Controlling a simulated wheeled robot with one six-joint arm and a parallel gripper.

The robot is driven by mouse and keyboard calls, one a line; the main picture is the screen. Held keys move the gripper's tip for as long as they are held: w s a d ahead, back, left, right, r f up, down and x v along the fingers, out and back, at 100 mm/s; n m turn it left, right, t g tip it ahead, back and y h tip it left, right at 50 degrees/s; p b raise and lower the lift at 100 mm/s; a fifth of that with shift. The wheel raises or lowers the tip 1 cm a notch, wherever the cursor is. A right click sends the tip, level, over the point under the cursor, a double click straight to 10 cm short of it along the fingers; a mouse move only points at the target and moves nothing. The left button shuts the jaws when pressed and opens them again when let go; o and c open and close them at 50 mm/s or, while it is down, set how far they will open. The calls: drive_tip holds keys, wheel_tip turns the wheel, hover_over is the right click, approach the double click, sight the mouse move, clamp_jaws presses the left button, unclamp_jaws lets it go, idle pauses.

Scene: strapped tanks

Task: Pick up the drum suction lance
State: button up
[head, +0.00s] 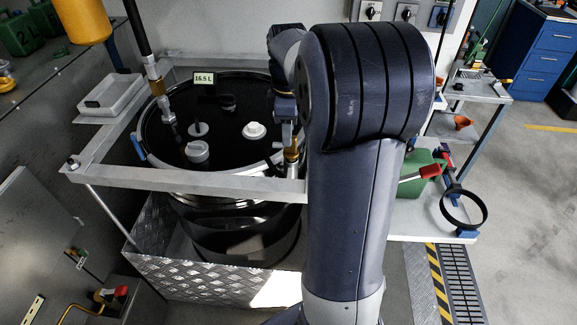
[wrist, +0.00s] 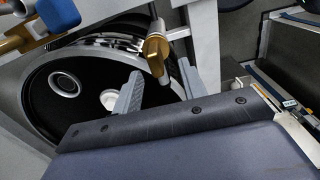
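A tall black rod with a brass collar, which looks like the suction lance (head: 154,78), stands at the left side of the black drum (head: 190,151). Its lower end meets the drum lid. A second brass fitting (head: 292,149) is at the drum's right side, below my wrist. My gripper (wrist: 161,69) shows two grey fingers spread apart in the wrist view. What looks like that brass fitting (wrist: 157,50) appears between the fingertips, with gaps on both sides; I cannot tell its depth. In the head view my arm hides much of the gripper and the drum's right side.
A grey frame (head: 195,184) surrounds the drum, which stands in a chequer-plate tray (head: 205,282). A white tray (head: 112,94) is at left. A yellow cylinder (head: 82,20) hangs upper left. A side shelf at right holds a green can (head: 424,174) and a black ring (head: 463,208).

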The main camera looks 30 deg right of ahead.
sight(290, 152)
drive_tip(key=f, duration=0.5)
drive_tip(key=shift+d+p, duration=0.3)
drive_tip(key=shift+p, duration=0.05)
drive_tip(key=shift+c, duration=0.4)
drive_tip(key=shift+r, duration=0.1)
clamp_jaws()
